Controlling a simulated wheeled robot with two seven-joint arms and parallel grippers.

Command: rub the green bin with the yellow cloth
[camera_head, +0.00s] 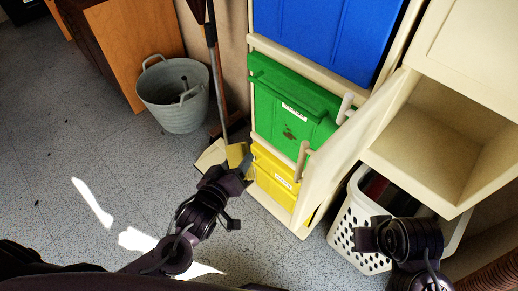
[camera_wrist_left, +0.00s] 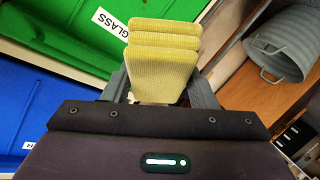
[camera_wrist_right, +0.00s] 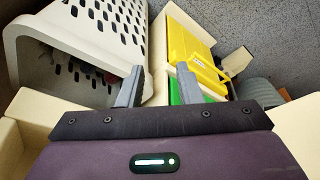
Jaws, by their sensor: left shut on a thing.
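The green bin (camera_head: 290,107) sits in a cream cabinet between a blue bin above and a yellow bin below. It has a white label and a dark smudge on its front. It also shows at upper left in the left wrist view (camera_wrist_left: 62,32). My left gripper (camera_head: 241,172) is shut on the folded yellow cloth (camera_head: 238,155), which stands out beyond its fingers in the left wrist view (camera_wrist_left: 163,50). The cloth is low and left of the green bin, apparently apart from it. My right gripper (camera_wrist_right: 158,84) is open and empty, near the white basket.
The blue bin (camera_head: 325,35) and yellow bin (camera_head: 273,175) share the cabinet. A cream door panel (camera_head: 345,150) projects at its right. A perforated white basket (camera_head: 350,222) stands at the right. A grey bucket (camera_head: 174,98) and a broom with dustpan (camera_head: 210,155) stand left.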

